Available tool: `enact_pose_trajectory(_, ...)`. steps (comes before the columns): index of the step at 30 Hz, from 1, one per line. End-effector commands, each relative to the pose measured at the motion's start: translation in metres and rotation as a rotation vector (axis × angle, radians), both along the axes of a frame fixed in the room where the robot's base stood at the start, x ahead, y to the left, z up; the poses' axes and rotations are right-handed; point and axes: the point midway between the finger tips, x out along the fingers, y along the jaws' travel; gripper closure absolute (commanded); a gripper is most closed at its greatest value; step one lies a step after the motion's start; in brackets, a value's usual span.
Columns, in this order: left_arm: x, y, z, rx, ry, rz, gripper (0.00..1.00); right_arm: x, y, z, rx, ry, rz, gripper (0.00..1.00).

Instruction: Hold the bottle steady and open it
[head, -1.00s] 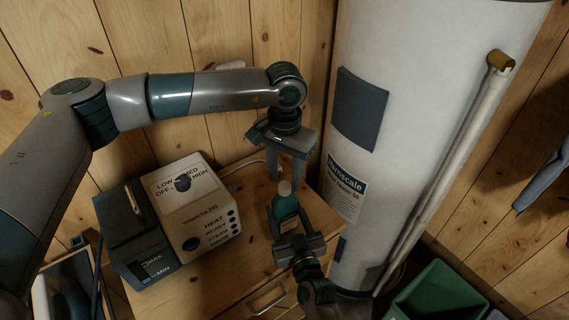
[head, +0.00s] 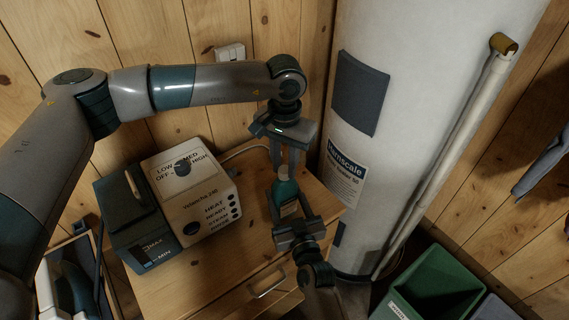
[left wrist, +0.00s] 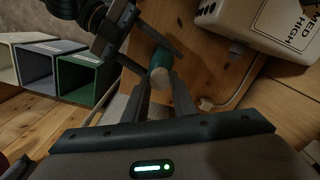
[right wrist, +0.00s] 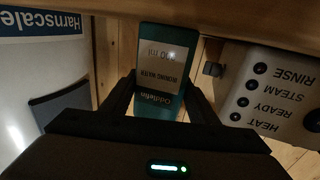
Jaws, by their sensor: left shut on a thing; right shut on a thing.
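The teal bottle (head: 287,201) stands upright on the wooden cabinet top and has a pale cap (left wrist: 160,77). My right gripper (head: 293,222) is shut on the bottle's body from the front; the right wrist view shows the bottle's label (right wrist: 162,73) between its fingers. My left gripper (head: 284,168) points down from above, shut on the cap, with a finger on each side of it in the left wrist view. The fingers partly hide the cap in the head view. The cap sits on the bottle's neck.
A cream and dark teal steam appliance (head: 194,200) stands left of the bottle on the cabinet (head: 222,270). A large white tank (head: 385,120) rises close on the right. A green bin (head: 437,285) is on the floor at lower right. A wall socket (head: 230,53) is behind.

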Motion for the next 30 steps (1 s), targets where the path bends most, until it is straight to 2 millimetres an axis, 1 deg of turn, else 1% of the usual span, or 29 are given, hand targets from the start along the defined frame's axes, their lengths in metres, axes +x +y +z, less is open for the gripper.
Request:
enact_pose_trajectory(5, 0.0003, 0.0008, -0.0002, 0.001, 0.0, 0.213, 1.0, -0.0002, -0.0005, -0.0007, 0.0, 0.001, -0.001, 1.0)
enact_pose_trajectory(30, -0.0006, 0.0011, 0.0004, 0.001, 0.003, 1.504, 1.0, -0.0001, -0.001, -0.0008, 0.001, 0.001, -0.001, 1.0)
